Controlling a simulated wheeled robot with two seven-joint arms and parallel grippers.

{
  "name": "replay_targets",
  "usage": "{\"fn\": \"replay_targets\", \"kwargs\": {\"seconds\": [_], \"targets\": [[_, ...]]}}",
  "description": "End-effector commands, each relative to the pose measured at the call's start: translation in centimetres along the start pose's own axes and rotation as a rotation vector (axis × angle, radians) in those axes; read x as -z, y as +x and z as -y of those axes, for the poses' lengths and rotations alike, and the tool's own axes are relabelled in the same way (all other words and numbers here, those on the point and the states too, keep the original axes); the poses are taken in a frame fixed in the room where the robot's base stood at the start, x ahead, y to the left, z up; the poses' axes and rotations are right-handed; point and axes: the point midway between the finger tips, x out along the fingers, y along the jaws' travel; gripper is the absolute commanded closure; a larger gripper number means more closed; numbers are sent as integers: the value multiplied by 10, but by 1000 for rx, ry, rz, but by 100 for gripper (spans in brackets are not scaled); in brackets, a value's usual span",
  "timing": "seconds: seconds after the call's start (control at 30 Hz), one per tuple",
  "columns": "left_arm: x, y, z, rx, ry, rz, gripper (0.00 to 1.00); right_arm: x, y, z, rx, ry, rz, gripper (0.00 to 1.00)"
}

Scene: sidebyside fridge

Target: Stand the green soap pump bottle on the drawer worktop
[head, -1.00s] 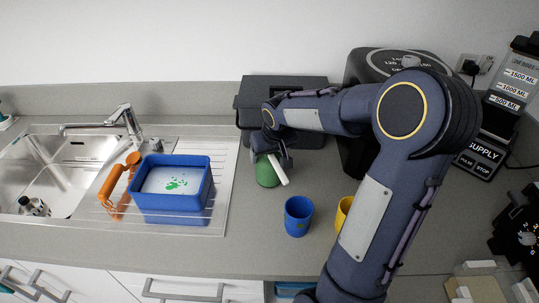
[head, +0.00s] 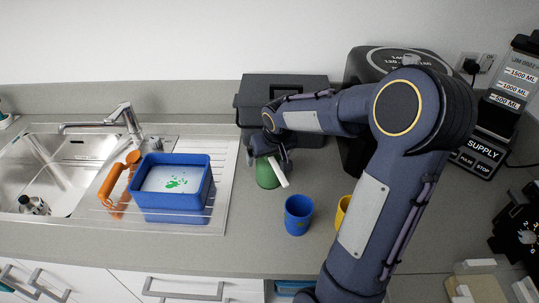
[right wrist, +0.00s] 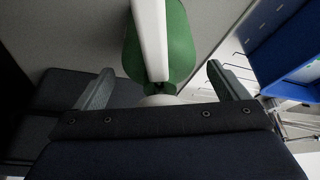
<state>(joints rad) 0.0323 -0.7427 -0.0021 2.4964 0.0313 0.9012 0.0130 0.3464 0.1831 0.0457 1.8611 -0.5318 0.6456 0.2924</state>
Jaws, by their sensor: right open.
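The green soap pump bottle (head: 267,176) stands on the grey countertop (head: 250,248), to the right of the drainer, with a white spout pointing toward the front right. My right gripper (head: 272,152) is at the top of the bottle in the head view and partly hides it. In the right wrist view the two fingers (right wrist: 159,68) are apart, one on each side of the bottle's white neck. The green body (right wrist: 181,42) and the white spout show between and beyond them, with gaps on both sides. My left gripper is not in view.
A blue cup (head: 298,215) and a yellow cup (head: 341,212) stand in front of the bottle. A blue tub (head: 172,205) and an orange-handled item (head: 109,182) are on the drainer at left. A dark box (head: 310,87) stands behind.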

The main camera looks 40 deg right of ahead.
Motion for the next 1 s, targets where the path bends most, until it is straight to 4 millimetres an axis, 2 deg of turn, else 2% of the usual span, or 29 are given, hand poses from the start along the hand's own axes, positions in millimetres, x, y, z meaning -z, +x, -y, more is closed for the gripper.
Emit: {"fn": "replay_targets", "kwargs": {"seconds": [0.17, 0.5, 0.77, 0.87, 0.97, 1.0], "targets": [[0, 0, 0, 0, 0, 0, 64, 2, -24, 0, 0, 0, -7, 6], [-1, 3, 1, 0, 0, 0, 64, 1, -95, 0, 0, 1, -6, 6], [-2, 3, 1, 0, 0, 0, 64, -3, -122, 2, 8, -2, -2, 6], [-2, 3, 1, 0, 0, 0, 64, -25, -133, 13, 48, -12, -5, 6], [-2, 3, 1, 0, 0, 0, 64, -67, -146, 33, 127, -29, -12, 6], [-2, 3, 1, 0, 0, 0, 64, -88, -150, 42, 166, -36, -14, 6]]}}
